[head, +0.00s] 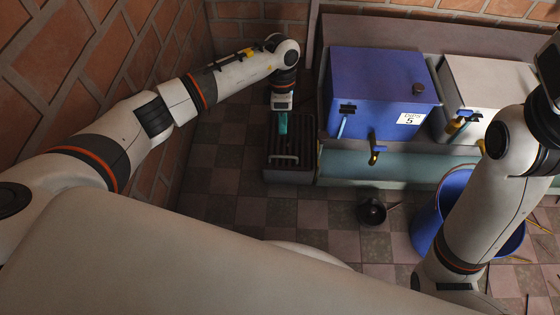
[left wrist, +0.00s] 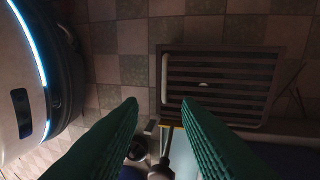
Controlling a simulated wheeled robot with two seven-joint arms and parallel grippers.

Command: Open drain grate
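The drain grate (head: 306,141) is a dark slatted panel set in the floor left of the blue box. It has a pale bar handle (head: 284,158) near its front edge. In the left wrist view the grate (left wrist: 225,75) lies flat at the upper right, with a pale bar (left wrist: 164,80) along its left end. My left gripper (head: 282,124) points down above the grate in the head view. In the left wrist view its two green fingers (left wrist: 160,101) are apart with nothing between them. My right arm is at the right, its fingers out of sight.
A blue box (head: 375,85) and a pale box (head: 490,85) stand on a ledge right of the grate. A small black pot (head: 371,211) and a blue bucket (head: 430,228) stand on the tiled floor. Brick wall closes off the left and back.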

